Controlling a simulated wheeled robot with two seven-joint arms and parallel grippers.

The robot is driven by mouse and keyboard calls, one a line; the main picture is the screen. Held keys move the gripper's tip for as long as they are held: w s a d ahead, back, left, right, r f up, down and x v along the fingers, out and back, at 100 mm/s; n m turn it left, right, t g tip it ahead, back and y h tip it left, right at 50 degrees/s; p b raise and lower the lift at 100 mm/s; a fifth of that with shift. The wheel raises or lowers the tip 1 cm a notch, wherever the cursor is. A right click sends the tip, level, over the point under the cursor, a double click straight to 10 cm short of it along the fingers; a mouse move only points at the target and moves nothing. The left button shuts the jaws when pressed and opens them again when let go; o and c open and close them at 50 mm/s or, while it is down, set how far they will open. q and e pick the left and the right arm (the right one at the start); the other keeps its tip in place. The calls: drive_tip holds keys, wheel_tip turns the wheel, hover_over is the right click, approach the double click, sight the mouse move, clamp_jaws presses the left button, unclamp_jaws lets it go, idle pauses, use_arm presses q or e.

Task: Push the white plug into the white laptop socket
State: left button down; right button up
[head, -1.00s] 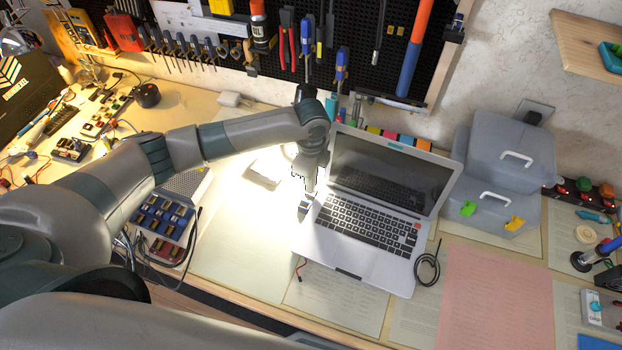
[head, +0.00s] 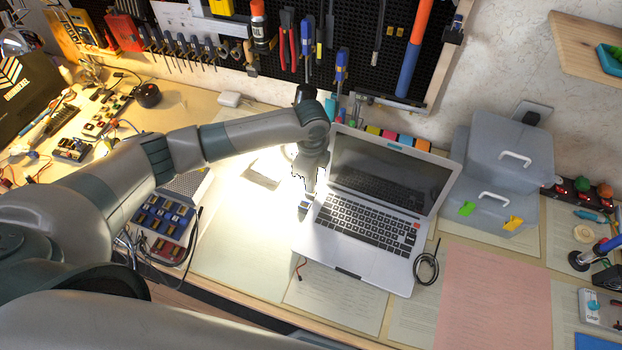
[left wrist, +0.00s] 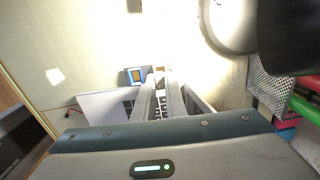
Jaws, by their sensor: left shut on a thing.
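The open laptop (head: 345,262) stands on the table, and its left edge is beside my left gripper (head: 308,190). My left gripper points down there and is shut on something. In the left wrist view, the two fingers (left wrist: 162,78) are close together with part of the laptop (left wrist: 100,104) behind them. The white plug cannot be made out; the fingers and the bright light hide what is between them. A small blue and orange piece (left wrist: 135,75) shows beside the fingertips. The white socket cannot be told apart at the laptop's edge. My right gripper is not in view.
A black cable coil (head: 427,268) lies right of the laptop, near a pink sheet (head: 495,295). Grey toolboxes (head: 490,190) stand behind at the right. A blue component tray (head: 160,220) is to the left. Tools hang on the pegboard behind.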

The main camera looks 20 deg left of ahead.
use_arm(q)
drive_tip(key=shift+f+b, duration=0.45)
drive_tip(key=shift+f, duration=0.45)
idle(0.6)
drive_tip(key=c, duration=1.7)
unclamp_jaws()
drive_tip(key=shift+r, duration=0.15)
drive_tip(key=shift+r+p, duration=2.35)
drive_tip(key=shift+p, duration=0.25)
